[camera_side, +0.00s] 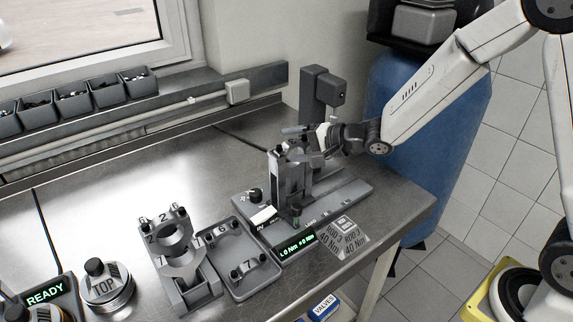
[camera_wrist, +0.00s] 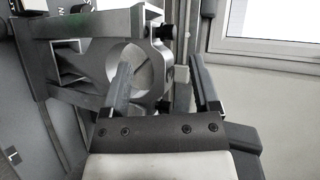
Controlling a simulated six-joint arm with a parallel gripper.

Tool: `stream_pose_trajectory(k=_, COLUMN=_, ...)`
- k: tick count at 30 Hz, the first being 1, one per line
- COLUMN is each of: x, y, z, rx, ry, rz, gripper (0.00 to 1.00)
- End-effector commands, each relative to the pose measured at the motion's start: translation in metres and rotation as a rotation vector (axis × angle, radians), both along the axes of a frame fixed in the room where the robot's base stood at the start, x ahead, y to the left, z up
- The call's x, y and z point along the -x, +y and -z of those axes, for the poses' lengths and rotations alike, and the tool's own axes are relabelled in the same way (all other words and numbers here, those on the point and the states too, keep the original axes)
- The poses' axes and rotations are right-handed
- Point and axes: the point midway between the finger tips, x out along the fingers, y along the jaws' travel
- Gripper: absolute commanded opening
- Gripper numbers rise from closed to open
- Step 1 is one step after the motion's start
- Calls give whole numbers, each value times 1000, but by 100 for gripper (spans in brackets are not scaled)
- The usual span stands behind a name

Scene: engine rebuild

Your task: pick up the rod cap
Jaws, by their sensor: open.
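In the wrist view a grey ring-shaped rod end (camera_wrist: 128,68) sits in a metal fixture, with dark bolts at its right edge. The part of the ring by the bolts looks like a rod cap (camera_wrist: 160,62); I cannot make out the joint line. My gripper (camera_wrist: 163,80) is open, with one finger in front of the ring's bore and the other to the right of it. I cannot tell whether they touch it. In the side view my gripper (camera_side: 298,140) is at the top of the upright fixture (camera_side: 292,182), hiding part of it.
A tray (camera_side: 238,292) with arched caps marked 6 and 7 and a stand (camera_side: 203,296) with numbered rods lie left of the fixture. A dark grey post (camera_side: 315,95) stands behind it. A torque display (camera_side: 296,246) is in front. The bench's left middle is clear.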

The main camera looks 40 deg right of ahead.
Motion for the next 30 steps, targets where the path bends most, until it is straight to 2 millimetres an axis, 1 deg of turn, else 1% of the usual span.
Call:
stream_pose_trajectory(k=10, x=0, y=0, z=0, rx=0, ry=0, rz=0, gripper=78)
stream_pose_trajectory(k=11, x=0, y=0, z=0, rx=-1, ry=0, rz=0, gripper=69)
stream_pose_trajectory(k=12, x=0, y=0, z=0, rx=-1, ry=0, rz=0, gripper=56)
stream_pose_trajectory(k=14, x=0, y=0, z=0, rx=-1, ry=0, rz=0, gripper=37)
stream_pose_trajectory(k=15, x=0, y=0, z=0, rx=-1, ry=0, rz=0, gripper=24)
stream_pose_trajectory(k=17, x=0, y=0, z=0, rx=0, ry=0, rz=1, gripper=5)
stream_pose_trajectory(k=18, x=1, y=0, z=0, rx=0, ry=1, rz=1, gripper=0)
stream_pose_trajectory(k=30, x=3, y=0, z=4, rx=5, ry=12, rz=-1, gripper=0)
